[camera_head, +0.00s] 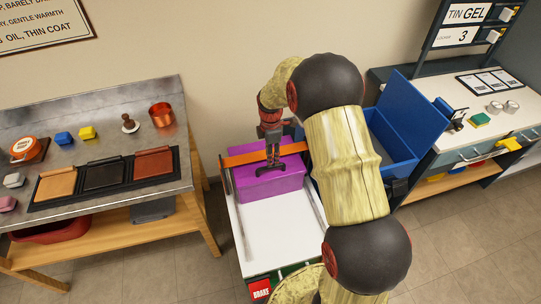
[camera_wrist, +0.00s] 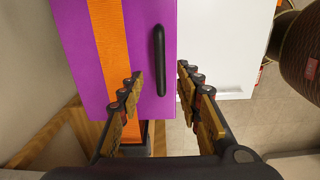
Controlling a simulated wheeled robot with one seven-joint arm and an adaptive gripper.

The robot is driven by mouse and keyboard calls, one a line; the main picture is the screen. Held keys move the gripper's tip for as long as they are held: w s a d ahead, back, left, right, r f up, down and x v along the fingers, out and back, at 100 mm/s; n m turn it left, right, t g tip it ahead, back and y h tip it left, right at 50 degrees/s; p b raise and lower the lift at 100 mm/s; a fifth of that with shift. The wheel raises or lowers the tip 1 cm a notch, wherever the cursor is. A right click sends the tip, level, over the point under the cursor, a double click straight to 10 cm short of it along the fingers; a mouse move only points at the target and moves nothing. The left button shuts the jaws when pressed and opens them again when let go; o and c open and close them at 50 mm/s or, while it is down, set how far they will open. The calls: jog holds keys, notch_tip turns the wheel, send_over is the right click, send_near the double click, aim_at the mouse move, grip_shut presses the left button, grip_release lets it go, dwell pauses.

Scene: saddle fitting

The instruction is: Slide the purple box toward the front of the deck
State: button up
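The purple box (camera_head: 285,183) sits at the far, wall-side end of the white deck (camera_head: 280,232). An orange band (camera_head: 240,159) runs across it, and the band also shows in the wrist view (camera_wrist: 106,40). My gripper (camera_head: 271,168) is over the box, pointing down. In the wrist view the box (camera_wrist: 75,50) carries a black bar handle (camera_wrist: 159,60). My gripper (camera_wrist: 160,80) is open there, with one finger over the box and the other past its edge over the white surface. The handle lies between the fingertip lines; I cannot tell whether they touch it.
Thin rails flank the deck, whose near part is clear. A red BRAKE sign (camera_head: 260,289) is at its near end. A blue open bin (camera_head: 408,115) stands right of it, partly behind my arm. A metal-topped workbench (camera_head: 100,205) is at left, a white counter (camera_head: 520,110) at right.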

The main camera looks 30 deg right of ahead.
notch_tip(320, 180, down, 8)
jog(key=shift+r+b, duration=0.15)
jog(key=shift+b, duration=0.8)
jog(key=c, duration=0.3)
grip_shut()
dwell(0.5)
